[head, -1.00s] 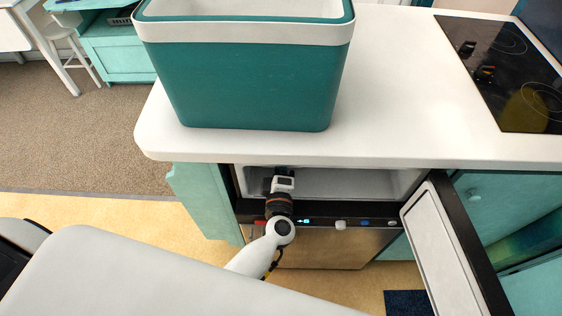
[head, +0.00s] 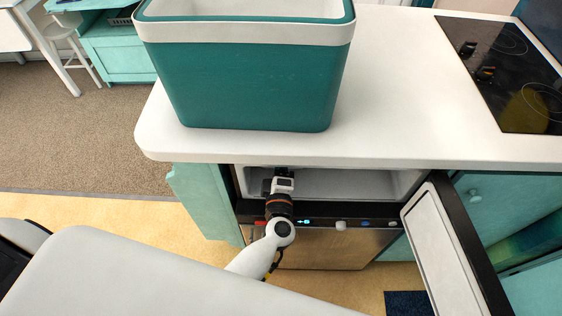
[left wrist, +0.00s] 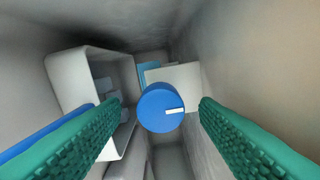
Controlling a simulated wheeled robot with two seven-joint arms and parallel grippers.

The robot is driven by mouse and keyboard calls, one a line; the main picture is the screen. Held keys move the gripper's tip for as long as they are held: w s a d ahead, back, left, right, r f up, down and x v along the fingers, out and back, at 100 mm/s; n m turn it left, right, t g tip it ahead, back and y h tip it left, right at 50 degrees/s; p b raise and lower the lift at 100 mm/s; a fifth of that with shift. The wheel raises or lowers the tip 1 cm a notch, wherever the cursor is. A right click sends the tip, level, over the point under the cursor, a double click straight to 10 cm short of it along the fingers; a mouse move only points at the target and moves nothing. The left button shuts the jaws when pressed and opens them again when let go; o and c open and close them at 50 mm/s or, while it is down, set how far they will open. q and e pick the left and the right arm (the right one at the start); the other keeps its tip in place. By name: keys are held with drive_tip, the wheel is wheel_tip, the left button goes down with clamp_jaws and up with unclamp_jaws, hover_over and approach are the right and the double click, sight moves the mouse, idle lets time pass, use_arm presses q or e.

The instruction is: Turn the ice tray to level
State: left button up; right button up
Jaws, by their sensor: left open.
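A round blue knob (left wrist: 160,107) with a white mark sits inside the freezer compartment, in the middle of the left wrist view. Its mark lies nearly sideways, pointing right. Behind it a pale panel (left wrist: 186,74) and a light blue piece (left wrist: 148,70) show, both tilted; I cannot tell which is the ice tray. My left gripper (head: 284,174) reaches into the open compartment (head: 350,184). Its green fingers are apart, one on each side of the knob in the picture, with gaps between. The head view hides the knob. My right gripper is not in view.
A white open-fronted box (left wrist: 88,80) stands left of the knob. The compartment walls are close on both sides. The freezer door (head: 440,250) is open to the right. The white counter (head: 400,110) overhangs the compartment and bears a teal cooler (head: 250,85).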

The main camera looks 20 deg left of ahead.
use_arm(q)
drive_tip(key=b+v, duration=0.1)
drive_tip(key=v, duration=1.1)
